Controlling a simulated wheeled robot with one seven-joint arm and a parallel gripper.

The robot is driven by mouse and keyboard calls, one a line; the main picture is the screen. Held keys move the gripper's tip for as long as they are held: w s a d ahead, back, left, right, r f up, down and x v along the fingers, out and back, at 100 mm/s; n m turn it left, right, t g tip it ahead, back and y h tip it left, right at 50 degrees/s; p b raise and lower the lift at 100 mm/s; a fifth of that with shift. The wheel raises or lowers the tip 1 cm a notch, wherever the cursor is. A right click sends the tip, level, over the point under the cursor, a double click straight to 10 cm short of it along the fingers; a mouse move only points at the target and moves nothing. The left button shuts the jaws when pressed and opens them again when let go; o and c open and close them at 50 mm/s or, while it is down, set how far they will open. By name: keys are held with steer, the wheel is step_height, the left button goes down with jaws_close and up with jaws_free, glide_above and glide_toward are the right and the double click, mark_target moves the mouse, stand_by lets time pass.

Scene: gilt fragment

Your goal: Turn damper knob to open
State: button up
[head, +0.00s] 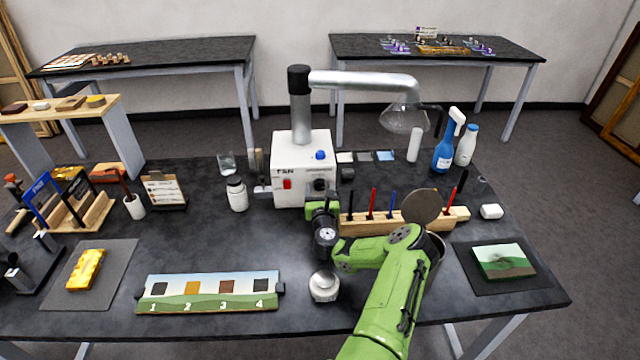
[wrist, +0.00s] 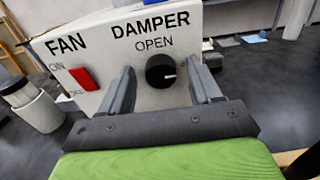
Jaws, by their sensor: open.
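The damper knob (wrist: 160,71) is a round black knob with a white pointer mark, on the front of a white box (wrist: 112,62) labelled FAN and DAMPER. The word OPEN is printed above the knob, and the white mark points to the right, not up at OPEN. My gripper (wrist: 163,80) is open, with one finger on each side of the knob and visible gaps between. In the head view, my gripper (head: 321,207) is in front of the white box (head: 301,160), and the arm partly hides its lower right front.
A red fan switch (wrist: 83,79) is left of the knob. A white bottle (head: 237,194) stands left of the box. A wooden rack (head: 360,222) with several tools is to the right.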

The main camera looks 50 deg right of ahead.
steer(key=c, duration=1)
steer(key=shift+n, duration=0.3)
steer(key=n, duration=0.3)
steer(key=shift+w+n+b, duration=0.1)
steer(key=shift+n+b, duration=0.3)
steer(key=n+b, duration=0.1)
steer(key=n, duration=0.3)
steer(key=shift+a+n, duration=0.1)
steer(key=shift+n, duration=0.2)
steer(key=n+b, duration=0.1)
steer(key=n, duration=0.3)
steer(key=shift+w+f+b, duration=0.1)
steer(key=shift+b, duration=0.25)
steer(key=shift+n+b, duration=0.7)
steer(key=shift+n, duration=1.8)
